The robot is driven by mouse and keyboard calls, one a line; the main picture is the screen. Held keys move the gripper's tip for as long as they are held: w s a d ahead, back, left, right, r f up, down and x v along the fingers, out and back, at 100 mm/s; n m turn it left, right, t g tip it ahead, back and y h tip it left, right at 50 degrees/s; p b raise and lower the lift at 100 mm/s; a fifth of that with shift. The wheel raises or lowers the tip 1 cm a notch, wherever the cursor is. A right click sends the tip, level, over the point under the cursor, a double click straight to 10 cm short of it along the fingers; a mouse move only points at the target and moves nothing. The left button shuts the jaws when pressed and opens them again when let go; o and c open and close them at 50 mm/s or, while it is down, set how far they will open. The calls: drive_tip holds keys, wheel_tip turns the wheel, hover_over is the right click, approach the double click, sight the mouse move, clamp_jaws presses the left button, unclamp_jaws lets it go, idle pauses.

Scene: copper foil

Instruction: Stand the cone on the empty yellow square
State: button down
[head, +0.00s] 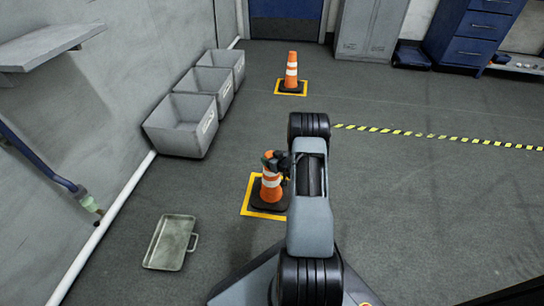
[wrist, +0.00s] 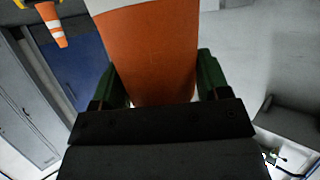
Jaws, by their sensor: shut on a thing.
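An orange cone (head: 271,193) with white bands and a black base is upright over a yellow-bordered square (head: 246,208) on the floor, just left of my arm. Its base appears within the border, but I cannot tell whether it touches the floor. My gripper (head: 275,161) is shut on the cone near its top. In the wrist view the orange body of the cone (wrist: 155,60) fills the space between the green fingers. My arm hides the right side of the square. A second cone (head: 291,72) stands on another yellow square (head: 280,92) farther back.
Several grey bins (head: 182,128) line the left wall. A metal tray with a handle (head: 170,242) lies on the floor at front left. A yellow-black striped line (head: 440,137) crosses the floor at right. Grey lockers (head: 370,28) and blue drawers (head: 484,50) stand behind. The right floor is clear.

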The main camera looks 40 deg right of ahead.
drive_tip(key=shift+w+r, duration=0.1)
drive_tip(key=shift+c, duration=0.6)
unclamp_jaws()
